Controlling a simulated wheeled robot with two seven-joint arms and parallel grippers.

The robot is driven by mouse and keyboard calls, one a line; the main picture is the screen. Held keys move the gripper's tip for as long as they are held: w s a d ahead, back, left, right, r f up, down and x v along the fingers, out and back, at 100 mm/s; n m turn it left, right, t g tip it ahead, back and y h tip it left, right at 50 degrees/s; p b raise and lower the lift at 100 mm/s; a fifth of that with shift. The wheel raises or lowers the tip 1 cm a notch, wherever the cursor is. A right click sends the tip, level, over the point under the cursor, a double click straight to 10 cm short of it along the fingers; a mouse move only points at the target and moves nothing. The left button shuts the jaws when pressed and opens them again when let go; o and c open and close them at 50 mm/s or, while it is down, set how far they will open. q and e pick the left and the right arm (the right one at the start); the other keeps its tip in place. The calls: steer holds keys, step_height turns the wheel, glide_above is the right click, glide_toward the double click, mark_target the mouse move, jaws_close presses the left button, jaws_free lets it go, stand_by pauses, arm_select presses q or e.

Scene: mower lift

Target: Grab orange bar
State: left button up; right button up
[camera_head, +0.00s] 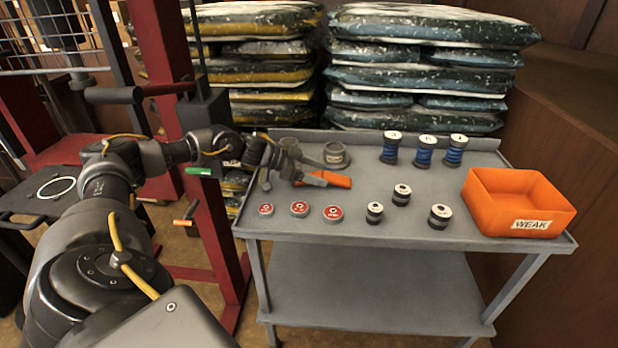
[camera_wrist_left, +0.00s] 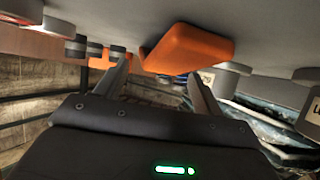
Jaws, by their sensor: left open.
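The orange bar (camera_head: 338,180) lies on the top of the grey cart, towards its left side. In the left wrist view the bar (camera_wrist_left: 188,47) is a thick orange block just beyond the fingers. My left gripper (camera_head: 331,174) is open over the cart top, its fingers reaching right at the bar. In the head view they overlap the near part of the bar. In the left wrist view the bar sits ahead of the gap between the fingertips (camera_wrist_left: 158,67), and nothing is gripped. Whether a finger touches the bar cannot be told. My right gripper is out of view.
The cart (camera_head: 300,231) holds a grey can (camera_head: 337,156) behind the bar, red-topped discs (camera_head: 299,209) in front, black spools (camera_head: 401,196), blue spools (camera_head: 425,152) and an orange bin (camera_head: 515,207) marked WEAK. Stacked bags (camera_head: 425,75) stand behind. A red post (camera_head: 165,60) is left.

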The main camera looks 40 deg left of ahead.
arm_select(q)
jaws_close()
stand_by(0.5)
steer(key=shift+r, duration=0.15)
